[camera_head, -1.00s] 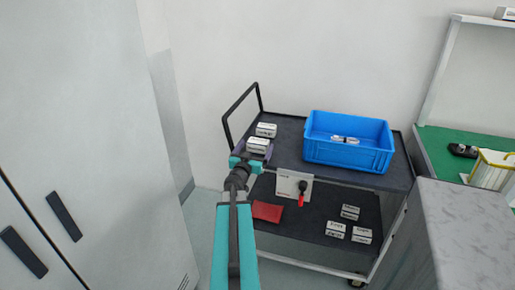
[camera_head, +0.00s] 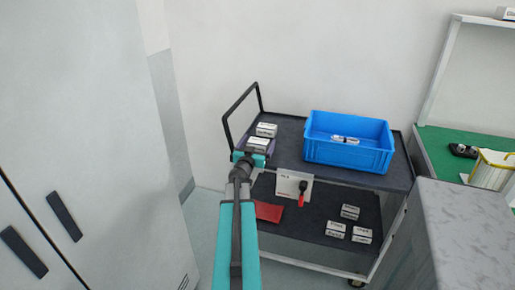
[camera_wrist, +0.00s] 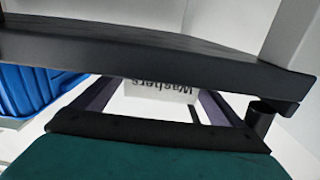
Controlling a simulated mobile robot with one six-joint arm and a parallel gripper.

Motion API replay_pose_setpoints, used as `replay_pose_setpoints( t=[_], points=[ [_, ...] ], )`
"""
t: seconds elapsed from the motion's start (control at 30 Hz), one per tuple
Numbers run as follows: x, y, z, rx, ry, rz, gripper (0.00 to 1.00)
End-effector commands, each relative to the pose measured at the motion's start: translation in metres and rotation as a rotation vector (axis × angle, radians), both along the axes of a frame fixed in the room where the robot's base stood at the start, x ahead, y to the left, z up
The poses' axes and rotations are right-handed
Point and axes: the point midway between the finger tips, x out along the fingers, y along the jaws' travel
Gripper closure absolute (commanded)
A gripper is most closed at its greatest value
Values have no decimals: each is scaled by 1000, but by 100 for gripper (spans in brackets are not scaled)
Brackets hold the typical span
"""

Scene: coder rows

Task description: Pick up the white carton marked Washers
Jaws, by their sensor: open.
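A white carton marked Washers (camera_wrist: 165,94) shows upside down in the wrist view, between the two fingers of my gripper (camera_wrist: 155,103). My gripper is open, one finger on each side of the carton. I cannot tell whether the fingers touch it.
Another white carton (camera_head: 266,129) stands just behind. A blue crate (camera_head: 346,157) stands to the right on the trolley's top shelf (camera_head: 290,150). A black handle (camera_head: 226,131) rises at the left end. The lower shelf holds several cartons and a red item (camera_head: 268,211).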

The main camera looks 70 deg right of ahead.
Motion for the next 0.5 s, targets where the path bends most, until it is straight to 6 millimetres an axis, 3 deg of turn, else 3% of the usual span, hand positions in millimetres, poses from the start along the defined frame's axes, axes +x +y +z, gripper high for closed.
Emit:
replay_pose_setpoints(
  t=[0.1,0.4,0.5],
  points=[
    [0,0,0,0,0,0,8],
    [0,0,0,-1,0,0,57],
    [0,0,0,0,0,0,57]
  ],
)
